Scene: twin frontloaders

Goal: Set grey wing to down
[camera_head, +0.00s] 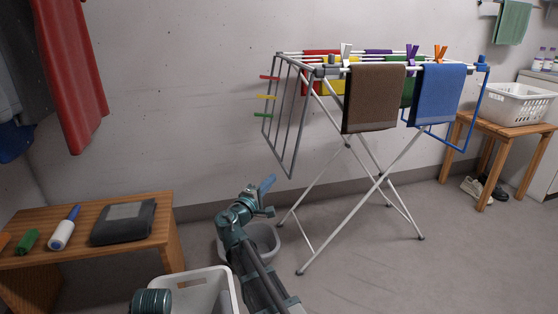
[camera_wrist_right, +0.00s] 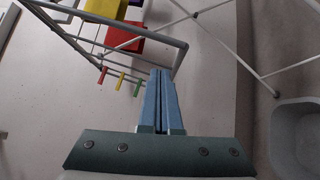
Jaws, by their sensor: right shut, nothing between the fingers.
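The grey wing (camera_head: 303,125) is a barred frame on the left end of the white drying rack (camera_head: 345,142). It hangs steeply downward from the rack's top edge, with its lower end tilted a little outward. Red, yellow and green pegs (camera_head: 265,97) sit along its left side bar. The wing also shows in the right wrist view (camera_wrist_right: 150,36), ahead of the fingers. My right gripper (camera_head: 267,186) is shut and empty, below and left of the wing's lower corner and apart from it in the head view. Its blue fingers (camera_wrist_right: 160,76) lie together in the wrist view. My left gripper is not visible.
Brown (camera_head: 374,98) and blue (camera_head: 440,95) towels hang on the rack. A blue wing (camera_head: 463,148) hangs at its right end. A grey tub (camera_head: 264,243) and a white basket (camera_head: 192,284) stand below my right arm. A wooden bench (camera_head: 172,225) is at left.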

